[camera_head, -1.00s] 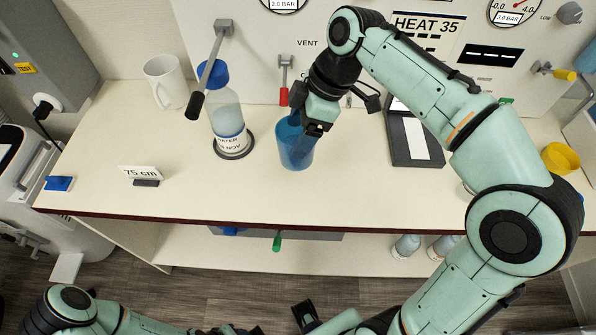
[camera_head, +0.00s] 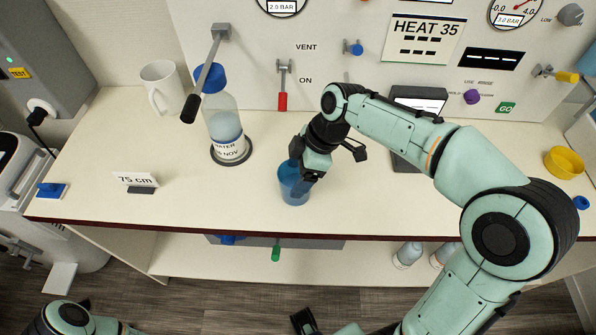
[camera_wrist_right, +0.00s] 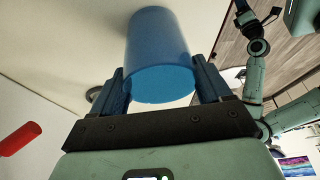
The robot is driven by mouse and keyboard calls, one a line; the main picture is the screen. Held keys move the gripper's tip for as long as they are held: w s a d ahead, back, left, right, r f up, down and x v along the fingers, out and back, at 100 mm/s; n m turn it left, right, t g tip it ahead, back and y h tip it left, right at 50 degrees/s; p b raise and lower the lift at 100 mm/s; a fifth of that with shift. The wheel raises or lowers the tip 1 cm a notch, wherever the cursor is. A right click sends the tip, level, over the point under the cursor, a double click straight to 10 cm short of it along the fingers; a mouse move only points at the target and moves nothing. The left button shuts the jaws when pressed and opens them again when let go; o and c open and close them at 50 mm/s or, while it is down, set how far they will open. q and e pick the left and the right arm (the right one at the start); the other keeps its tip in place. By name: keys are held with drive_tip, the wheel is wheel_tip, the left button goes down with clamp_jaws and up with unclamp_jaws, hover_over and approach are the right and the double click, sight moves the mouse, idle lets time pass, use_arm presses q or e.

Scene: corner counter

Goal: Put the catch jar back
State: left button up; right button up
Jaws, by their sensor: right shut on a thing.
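The catch jar appears to be the translucent blue cup (camera_head: 293,188), upright near the counter's front edge in the head view. My right gripper (camera_head: 303,168) comes down on it from behind and is shut on it. The blue cup (camera_wrist_right: 160,55) fills the middle of the wrist view, between the two fingers (camera_wrist_right: 160,88). I cannot tell whether its base touches the counter.
A blue-capped water bottle (camera_head: 226,125) stands on a dark ring left of the cup, below a lever (camera_head: 205,75). A white mug (camera_head: 162,88), a 75 cm sign (camera_head: 136,180) and a yellow dish (camera_head: 563,162) stand on the counter (camera_head: 400,205). The front left-middle counter is clear.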

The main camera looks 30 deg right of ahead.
drive_tip(key=o, duration=1.3)
drive_tip(key=shift+f, duration=0.2)
drive_tip(key=o, duration=0.4)
drive_tip(key=shift+r, duration=0.15)
drive_tip(key=shift+r, duration=0.3)
drive_tip(key=p+v, duration=0.1)
drive_tip(key=v, duration=1)
drive_tip(key=shift+r+p, duration=0.3)
drive_tip(key=shift+p, duration=0.05)
drive_tip(key=shift+d, duration=0.1)
